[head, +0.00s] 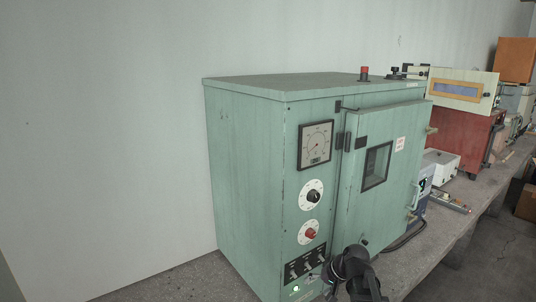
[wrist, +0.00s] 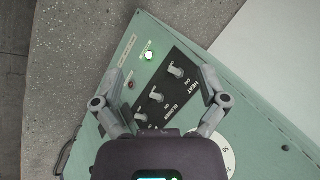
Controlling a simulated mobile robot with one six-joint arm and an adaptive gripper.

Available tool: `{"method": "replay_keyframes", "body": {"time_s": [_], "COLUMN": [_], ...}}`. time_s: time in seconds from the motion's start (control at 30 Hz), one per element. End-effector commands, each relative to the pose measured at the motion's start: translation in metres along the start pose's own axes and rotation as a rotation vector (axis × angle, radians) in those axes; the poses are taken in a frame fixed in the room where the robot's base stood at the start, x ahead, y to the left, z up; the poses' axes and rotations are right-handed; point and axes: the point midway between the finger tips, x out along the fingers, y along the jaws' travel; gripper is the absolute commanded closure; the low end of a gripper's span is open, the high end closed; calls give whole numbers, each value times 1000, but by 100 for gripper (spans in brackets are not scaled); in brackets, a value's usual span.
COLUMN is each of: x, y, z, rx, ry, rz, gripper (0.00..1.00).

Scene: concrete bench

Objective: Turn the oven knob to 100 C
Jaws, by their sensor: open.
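The green oven (head: 245,180) stands on the bench with its door shut. Its front panel has a dial gauge (head: 316,145), a black knob (head: 314,197) on a white dial and, below it, a red knob (head: 310,233) on another white dial. The dial numbers are too small to read in the head view. My gripper (wrist: 160,80) is open and empty, its fingers spread either side of the black switch panel (wrist: 178,90), below the knobs. In the wrist view part of a white dial (wrist: 229,158) shows at the lower right; its knob is hidden by my gripper.
The switch panel (head: 305,264) has several toggle switches, with a lit green lamp (head: 296,288) below. The oven door (head: 390,150) has a handle (head: 415,195) at right. Other instruments, including a red box (head: 465,130), stand farther right. Left of the oven is bare wall.

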Motion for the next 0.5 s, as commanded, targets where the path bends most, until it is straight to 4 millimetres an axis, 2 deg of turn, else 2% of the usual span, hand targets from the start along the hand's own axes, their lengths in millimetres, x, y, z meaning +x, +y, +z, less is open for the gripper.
{"method": "replay_keyframes", "body": {"time_s": [0.03,0.2,0.3,0.5], "x": [4,8,6,0], "y": [6,28,40,53], "z": [20,66,87,112], "rx": [-29,-118,-160,-213], "ry": [-24,-101,-138,-183], "rz": [58,260,367,506], "gripper": [7,7,7,7]}}
